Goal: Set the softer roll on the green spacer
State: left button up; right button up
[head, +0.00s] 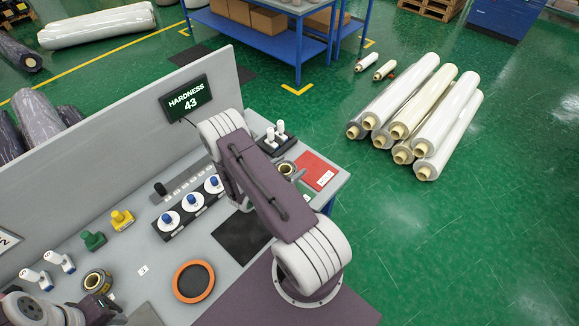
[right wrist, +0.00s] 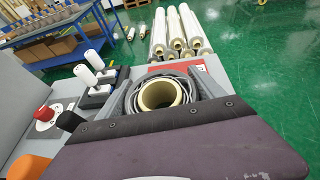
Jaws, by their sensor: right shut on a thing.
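The green spacer (head: 94,240) stands on the grey table at the left, beside a yellow piece (head: 121,219). One short dark-wrapped roll (head: 97,281) with a pale core stands at the front left, close to my left gripper (head: 92,308), whose jaws are too cut off to read. The other roll (head: 287,168) is at the far right end of the table. In the right wrist view this roll (right wrist: 165,93) sits upright between the jaws of my right gripper (right wrist: 160,88), which is shut on it. My right arm hides part of the table.
A display (head: 187,98) on the grey partition reads HARDNESS 43. A red sheet (head: 318,171), a black pad (head: 240,236), an orange-rimmed disc (head: 193,281) and a row of blue-topped white dials (head: 191,201) lie on the table. Long rolls (head: 420,110) lie on the green floor.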

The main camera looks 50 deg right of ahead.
jog(key=shift+f+b, duration=0.3)
jog(key=o, duration=1.7)
jog(key=shift+c, duration=0.2)
jog(key=shift+r, duration=0.1)
